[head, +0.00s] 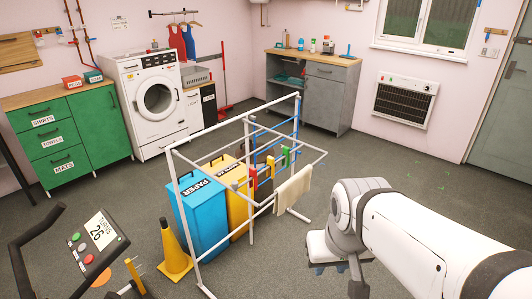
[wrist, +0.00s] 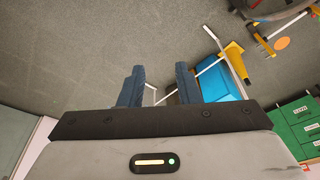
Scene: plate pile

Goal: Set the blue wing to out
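A white drying rack (head: 172,185) stands on the floor in the middle of the head view. Blue bars of its blue wing (head: 295,122) show at the far right end, partly behind the white bars. I cannot tell the wing's exact angle. Several coloured tabs and a pale cloth (head: 293,190) are on the rack's near right side. My gripper (wrist: 158,82) is open, with its two blue fingers apart and nothing between them. In the head view it is low, to the right of the rack and apart from it.
A blue paper bin (head: 199,222) and a yellow bin (head: 236,208) stand within the rack's frame. A yellow cone (head: 173,250) is at its near left. A washer (head: 155,100), green drawers (head: 55,140) and a grey counter (head: 325,98) line the walls. Floor at the right is clear.

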